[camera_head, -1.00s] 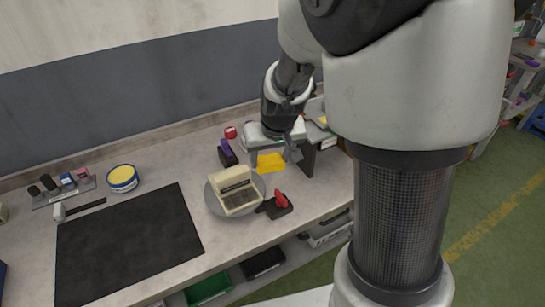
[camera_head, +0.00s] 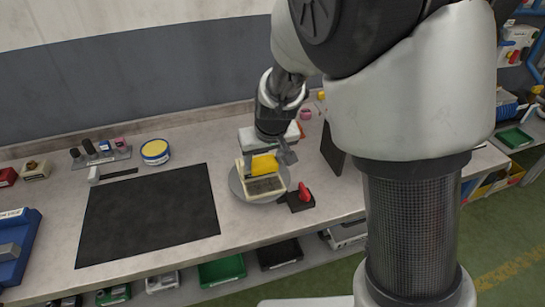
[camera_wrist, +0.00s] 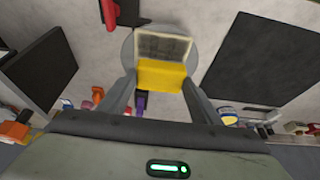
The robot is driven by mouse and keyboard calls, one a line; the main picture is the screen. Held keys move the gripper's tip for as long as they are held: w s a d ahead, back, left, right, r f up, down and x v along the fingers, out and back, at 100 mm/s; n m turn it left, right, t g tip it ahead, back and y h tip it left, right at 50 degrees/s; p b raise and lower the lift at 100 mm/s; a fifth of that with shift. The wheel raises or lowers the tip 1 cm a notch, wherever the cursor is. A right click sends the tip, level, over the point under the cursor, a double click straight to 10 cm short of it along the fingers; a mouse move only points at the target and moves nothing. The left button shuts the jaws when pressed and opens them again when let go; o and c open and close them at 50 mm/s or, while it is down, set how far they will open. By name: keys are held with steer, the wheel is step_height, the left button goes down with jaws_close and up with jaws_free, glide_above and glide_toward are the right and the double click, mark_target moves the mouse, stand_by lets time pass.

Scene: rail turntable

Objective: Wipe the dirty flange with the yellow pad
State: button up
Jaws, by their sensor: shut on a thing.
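My gripper (camera_head: 266,161) is shut on the yellow pad (camera_head: 262,168); in the wrist view the pad (camera_wrist: 160,76) sits between the two fingers. The flange is a cream block (camera_head: 247,191) with a dark, dirty face on its front side. It stands on a round grey turntable (camera_head: 236,184), and shows in the wrist view (camera_wrist: 163,46) just beyond the pad. The pad is at the flange's upper edge and hides part of it. I cannot tell whether they touch.
A black base with a red knob (camera_head: 304,191) is close to the turntable's right. A dark upright panel (camera_head: 331,150) stands right of my gripper. A black mat (camera_head: 150,215) lies left, with a yellow-lidded tin (camera_head: 155,151) behind it.

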steer(key=shift+d+f+b, duration=0.1)
steer(key=shift+f+b, duration=2.7)
steer(key=shift+f, duration=0.7)
steer(key=shift+f+b, duration=0.5)
steer(key=shift+f, duration=0.05)
steer(key=shift+d, duration=0.1)
steer(key=shift+w+d+r+b, duration=0.15)
steer(key=shift+w+d+b, duration=0.1)
steer(key=shift+d+b, duration=0.45)
steer(key=shift+d, duration=0.25)
steer(key=shift+w+d+b, duration=0.3)
steer(key=shift+d+b, duration=0.3)
steer(key=shift+d, duration=0.25)
steer(key=shift+a, duration=0.1)
